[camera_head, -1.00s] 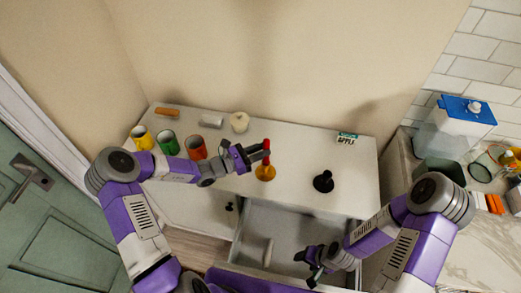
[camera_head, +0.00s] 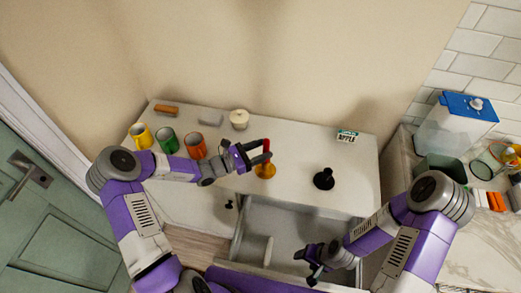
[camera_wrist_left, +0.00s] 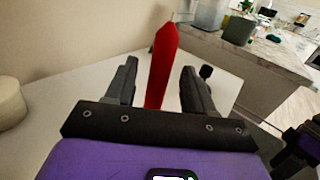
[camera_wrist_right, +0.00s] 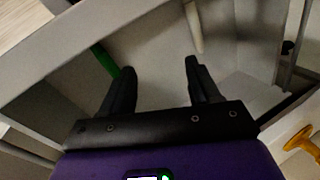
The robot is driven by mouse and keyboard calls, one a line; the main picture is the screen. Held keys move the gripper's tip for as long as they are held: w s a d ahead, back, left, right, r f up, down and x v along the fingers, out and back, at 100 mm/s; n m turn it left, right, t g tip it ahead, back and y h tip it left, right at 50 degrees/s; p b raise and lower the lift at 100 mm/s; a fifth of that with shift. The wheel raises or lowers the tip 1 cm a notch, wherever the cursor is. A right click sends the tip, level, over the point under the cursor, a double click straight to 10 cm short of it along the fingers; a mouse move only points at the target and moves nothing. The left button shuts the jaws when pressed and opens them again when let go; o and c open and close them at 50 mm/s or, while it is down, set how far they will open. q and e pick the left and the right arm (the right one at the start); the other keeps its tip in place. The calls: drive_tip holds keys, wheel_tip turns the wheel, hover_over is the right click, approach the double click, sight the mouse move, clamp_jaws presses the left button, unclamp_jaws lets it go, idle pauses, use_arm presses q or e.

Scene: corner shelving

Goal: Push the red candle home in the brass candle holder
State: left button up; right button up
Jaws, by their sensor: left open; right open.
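The red candle (camera_head: 266,146) stands upright in the brass candle holder (camera_head: 265,171) on the cabinet top. My left gripper (camera_head: 257,153) is open at the candle, with a finger on either side of it. In the left wrist view the red candle (camera_wrist_left: 162,62) rises between the open fingers of my left gripper (camera_wrist_left: 160,85), with gaps showing on both sides. How deep the candle sits in the holder is hidden. My right gripper (camera_head: 311,264) is open and empty over the open drawer; the right wrist view shows nothing between its fingers (camera_wrist_right: 158,85). The brass holder (camera_wrist_right: 302,143) shows at that view's right edge.
A black candle holder (camera_head: 324,179) stands right of the brass one. Yellow (camera_head: 141,136), green (camera_head: 167,140) and orange (camera_head: 195,145) mugs stand at left. A cream candle (camera_head: 239,119) is behind. The open drawer (camera_head: 290,222) holds a white candle (camera_head: 268,250).

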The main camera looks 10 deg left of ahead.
use_arm(q)
drive_tip(key=v, duration=0.7)
drive_tip(key=shift+s+a, duration=0.2)
drive_tip(key=shift+a, duration=0.05)
